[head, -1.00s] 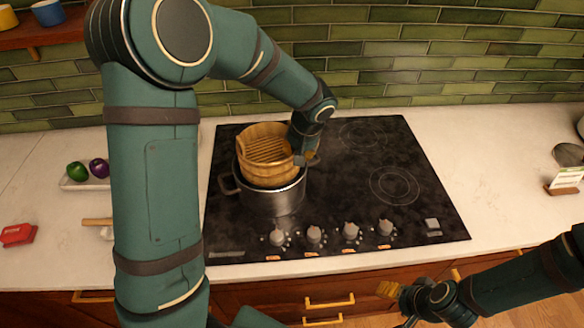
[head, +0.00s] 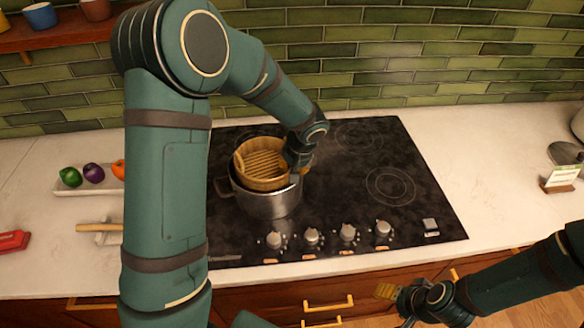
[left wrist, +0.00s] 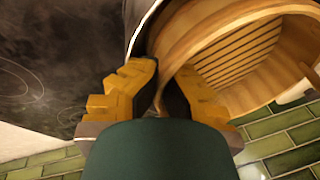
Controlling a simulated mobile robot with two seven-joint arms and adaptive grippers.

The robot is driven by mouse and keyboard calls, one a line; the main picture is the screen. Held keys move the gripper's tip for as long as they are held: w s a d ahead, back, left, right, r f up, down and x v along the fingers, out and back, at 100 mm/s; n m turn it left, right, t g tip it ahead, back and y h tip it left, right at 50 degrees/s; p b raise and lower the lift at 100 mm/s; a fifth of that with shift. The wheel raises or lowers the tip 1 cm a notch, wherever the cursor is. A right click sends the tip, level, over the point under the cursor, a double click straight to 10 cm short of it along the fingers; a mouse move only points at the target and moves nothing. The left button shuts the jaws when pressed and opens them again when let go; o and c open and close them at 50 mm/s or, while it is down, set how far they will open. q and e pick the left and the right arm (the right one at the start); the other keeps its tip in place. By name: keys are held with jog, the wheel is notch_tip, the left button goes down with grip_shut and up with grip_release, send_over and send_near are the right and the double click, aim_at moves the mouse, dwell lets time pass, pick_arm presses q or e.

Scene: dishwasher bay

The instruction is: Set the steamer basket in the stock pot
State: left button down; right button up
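The steamer basket (head: 262,163) is a round tan wooden basket with a slatted floor. It sits partly inside the mouth of the steel stock pot (head: 268,204), its upper wall above the rim, and looks slightly tilted. The pot stands on the cooktop's left side. My left gripper (head: 298,166) is at the basket's right side. In the left wrist view its yellow fingers (left wrist: 163,88) are closed on the wall of the basket (left wrist: 235,50). The contact between basket and pot inside is hidden. My right gripper (head: 396,304) is empty, with fingers apart, in front of the counter.
The black cooktop (head: 345,220) has free room right of the pot. A tray (head: 110,184) with vegetables and a wooden-handled tool (head: 98,228) lie at left, near a red object (head: 14,241). A small sign (head: 563,178) stands at right. Green tiles back the counter.

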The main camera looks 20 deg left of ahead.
pick_arm(q)
jog(key=shift+s+d+f+b, duration=0.1)
jog(key=shift+d+f+b, duration=0.05)
jog(key=shift+f+b, duration=0.35)
jog(key=c, duration=1.4)
grip_release()
jog(key=shift+r+p, duration=0.4)
jog(key=shift+p, duration=0.15)
jog(key=shift+r+p, duration=0.35)
jog(key=shift+p, duration=0.15)
jog(key=v, duration=1.1)
jog(key=shift+d+r, duration=0.1)
jog(key=shift+r, duration=0.3)
jog(key=shift+f, duration=0.1)
